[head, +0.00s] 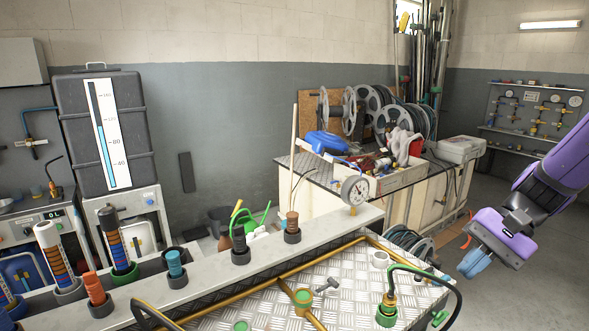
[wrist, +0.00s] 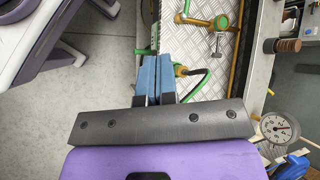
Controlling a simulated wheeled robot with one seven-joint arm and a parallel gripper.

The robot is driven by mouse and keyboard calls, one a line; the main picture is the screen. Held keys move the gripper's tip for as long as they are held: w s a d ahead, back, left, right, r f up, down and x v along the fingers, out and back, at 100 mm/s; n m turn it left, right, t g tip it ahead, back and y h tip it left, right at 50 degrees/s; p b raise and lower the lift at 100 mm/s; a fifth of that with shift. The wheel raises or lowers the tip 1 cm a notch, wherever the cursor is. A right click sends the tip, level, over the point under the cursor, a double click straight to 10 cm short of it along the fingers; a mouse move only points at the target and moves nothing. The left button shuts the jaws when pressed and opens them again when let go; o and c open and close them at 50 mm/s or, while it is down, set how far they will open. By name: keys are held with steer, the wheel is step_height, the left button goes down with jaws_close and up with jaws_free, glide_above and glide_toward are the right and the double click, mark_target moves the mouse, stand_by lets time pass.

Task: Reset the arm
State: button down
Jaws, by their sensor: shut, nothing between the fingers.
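My gripper (head: 474,264) is at the right in the head view, on my purple arm, in the air to the right of the metal workbench. Its blue fingers point down and to the left. In the wrist view the two blue fingers (wrist: 153,80) lie side by side with only a thin line between them. The gripper is shut and empty. It touches nothing that I can see.
The tread-plate bench (head: 340,270) carries brass pipes, a black hose (head: 455,290) with a green fitting (head: 386,315), and a pressure gauge (head: 355,190). Hose reels (head: 385,115) stand on a cluttered table behind. Grey floor at the right is clear.

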steer(key=s+r+n+t+h, duration=0.7)
steer(key=s+r, duration=0.4)
steer(key=r, duration=0.2)
steer(key=shift+d+h, duration=0.15)
steer(key=shift+h, duration=0.55)
steer(key=shift+r, duration=0.1)
